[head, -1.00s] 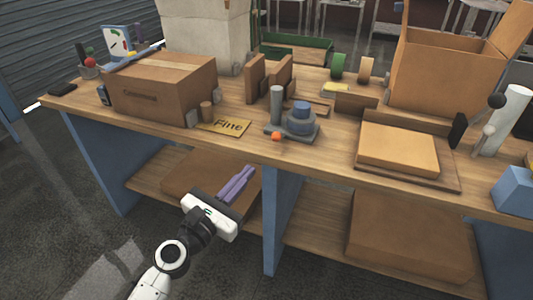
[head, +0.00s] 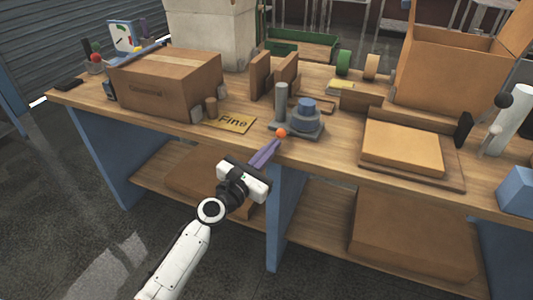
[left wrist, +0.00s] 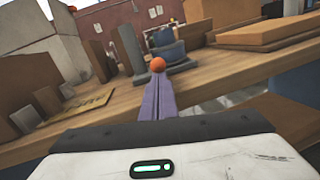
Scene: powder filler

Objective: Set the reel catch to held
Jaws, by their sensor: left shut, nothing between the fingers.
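A grey base (head: 285,130) near the table's front edge carries a grey post (head: 281,101) and a stepped blue-grey round piece (head: 306,112). An orange ball knob (head: 281,132) sits at its front and also shows in the left wrist view (left wrist: 158,64). No label shows which part is the reel catch. My left gripper (head: 275,146) has its purple fingers shut and empty, with the tips just in front of and below the orange knob. In the left wrist view the fingertips (left wrist: 158,84) overlap the knob's lower edge; I cannot tell whether they touch it. My right gripper is out of view.
A closed cardboard box (head: 165,85) and a yellow "Fine" card (head: 230,122) lie left of the base. A low box on a tray (head: 403,147) and a tall open box (head: 450,75) stand to the right. Bare wood (head: 335,150) lies between base and tray.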

